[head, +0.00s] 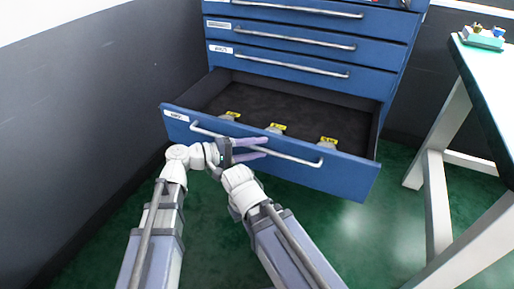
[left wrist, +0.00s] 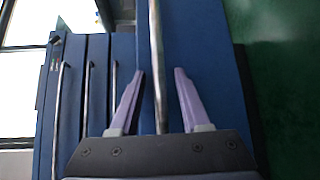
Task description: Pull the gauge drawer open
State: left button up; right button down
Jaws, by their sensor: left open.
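The gauge drawer (head: 275,168) is a blue drawer low in the cabinet. It stands well out from the cabinet, with its dark inside showing. Its long silver handle (head: 300,159) runs across the front. My left gripper (head: 266,147) is at the middle of this handle with its lilac fingers apart. In the left wrist view the handle (left wrist: 157,45) passes between the two open fingers (left wrist: 158,75), with a gap on each side. Several gauges with yellow tags (head: 277,128) lie in the drawer, partly hidden by its front. My right gripper is not visible.
Closed blue drawers (head: 285,38) with silver handles are above the open one. A dark wall (head: 90,90) is close on the left. A white table (head: 492,75) stands at the right. The green floor (head: 370,235) is clear in front of the drawer.

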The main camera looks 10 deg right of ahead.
pick_arm(q)
jog(key=p+v, duration=0.1)
jog(key=v, duration=0.6)
jog(key=shift+a, duration=0.4)
jog(key=shift+s, duration=0.15)
